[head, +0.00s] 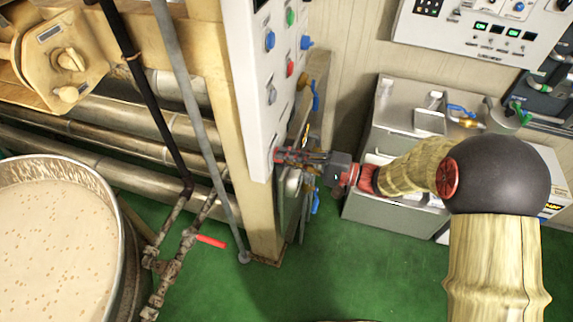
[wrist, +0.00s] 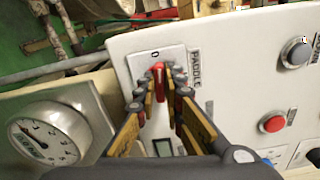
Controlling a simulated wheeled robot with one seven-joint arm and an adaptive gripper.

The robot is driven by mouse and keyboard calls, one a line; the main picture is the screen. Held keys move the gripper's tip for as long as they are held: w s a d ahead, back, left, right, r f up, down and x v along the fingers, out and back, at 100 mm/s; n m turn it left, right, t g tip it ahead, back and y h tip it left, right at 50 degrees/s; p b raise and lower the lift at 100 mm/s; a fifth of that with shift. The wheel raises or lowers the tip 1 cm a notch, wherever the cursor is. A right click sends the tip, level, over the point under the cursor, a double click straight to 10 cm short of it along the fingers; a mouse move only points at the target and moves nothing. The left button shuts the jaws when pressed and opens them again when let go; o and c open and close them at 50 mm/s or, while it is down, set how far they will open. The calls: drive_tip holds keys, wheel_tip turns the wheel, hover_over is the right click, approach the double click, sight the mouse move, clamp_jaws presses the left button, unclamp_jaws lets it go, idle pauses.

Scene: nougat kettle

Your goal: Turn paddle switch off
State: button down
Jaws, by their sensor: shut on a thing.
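The paddle switch (wrist: 158,68) is a red handle on a light plate marked "0", beside the label PADDLE, in the wrist view. My gripper (wrist: 165,80) has its two fingers on either side of the red handle and is shut on it. In the head view my gripper (head: 285,156) reaches from the right to the lower part of the white control panel (head: 248,85). A small red part of the switch (head: 277,155) shows at its fingertips there. The plate's marking other than "0" is hidden by the fingers.
A red button (wrist: 272,123) and a grey button (wrist: 296,52) sit to the right on the same panel. A round gauge (wrist: 45,140) is at left. A kettle of pale nougat (head: 55,240) stands at the head view's left. Green floor (head: 330,260) is open below.

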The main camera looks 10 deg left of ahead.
drive_tip(key=shift+f+n+b, duration=0.2)
drive_tip(key=shift+n+b, duration=0.5)
drive_tip(key=shift+b, duration=0.15)
drive_tip(key=c, duration=2)
unclamp_jaws()
drive_tip(key=shift+r, duration=0.1)
drive_tip(key=shift+o, duration=0.5)
drive_tip(key=s+d, duration=0.1)
drive_tip(key=d, duration=1.1)
